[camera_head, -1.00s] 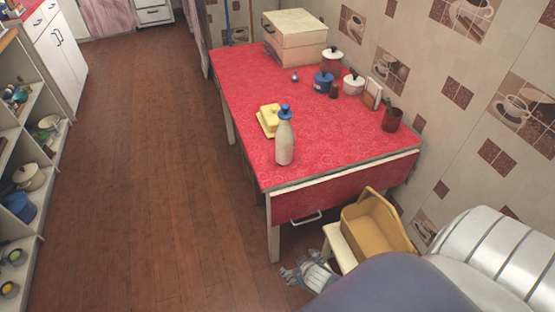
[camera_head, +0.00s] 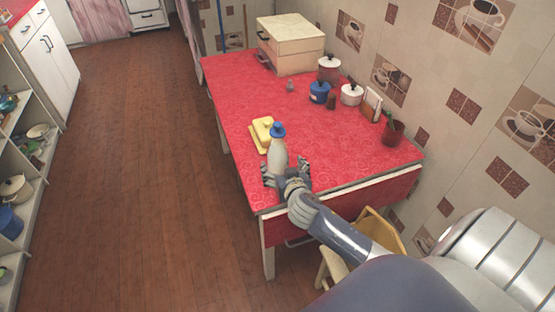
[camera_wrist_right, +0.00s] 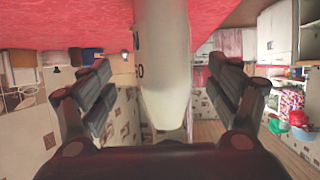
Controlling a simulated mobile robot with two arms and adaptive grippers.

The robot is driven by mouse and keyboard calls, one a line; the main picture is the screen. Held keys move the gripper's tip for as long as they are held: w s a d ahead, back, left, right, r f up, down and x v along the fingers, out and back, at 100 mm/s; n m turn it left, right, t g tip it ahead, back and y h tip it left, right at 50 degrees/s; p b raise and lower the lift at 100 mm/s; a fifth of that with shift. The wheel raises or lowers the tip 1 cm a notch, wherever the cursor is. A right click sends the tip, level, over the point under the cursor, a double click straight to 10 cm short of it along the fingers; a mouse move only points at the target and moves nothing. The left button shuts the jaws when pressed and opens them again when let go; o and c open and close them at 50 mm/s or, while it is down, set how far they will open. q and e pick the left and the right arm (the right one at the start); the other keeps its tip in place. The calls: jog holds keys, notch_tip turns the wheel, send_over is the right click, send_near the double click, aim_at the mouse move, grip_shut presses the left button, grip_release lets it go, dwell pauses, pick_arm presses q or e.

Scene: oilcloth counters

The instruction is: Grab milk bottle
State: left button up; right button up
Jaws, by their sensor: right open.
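The milk bottle (camera_head: 278,152) is white with a blue cap and stands upright near the front left of the red table. My right gripper (camera_head: 286,178) is at the bottle's near side, low down, and hides its base. In the right wrist view the bottle (camera_wrist_right: 163,65) stands between the two fingers of the right gripper (camera_wrist_right: 160,95). The fingers are spread, with visible space on both sides of the bottle. My left gripper is not in view.
The red table (camera_head: 340,150) has a yellow butter dish (camera_head: 262,132) just behind the bottle. A cream box (camera_head: 291,45), several pots and a dark red cup (camera_head: 393,132) stand farther back and right. A yellow chair (camera_head: 375,228) is below the front edge.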

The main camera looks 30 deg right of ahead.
aim_at(277, 161)
jog(key=shift+a+f+p+x, duration=0.1)
jog(key=shift+p+x, duration=0.05)
jog(key=shift+x, duration=0.85)
jog(key=shift+a+f+p+x, duration=0.1)
jog(key=shift+x, duration=0.85)
jog(key=shift+a+f+p+x, duration=0.1)
jog(key=shift+f+p+x, duration=0.05)
jog(key=shift+x, duration=0.85)
jog(key=shift+s+r, duration=0.1)
jog(key=shift+c, duration=0.6)
jog(key=c, duration=1.8)
jog(key=shift+r, duration=0.1)
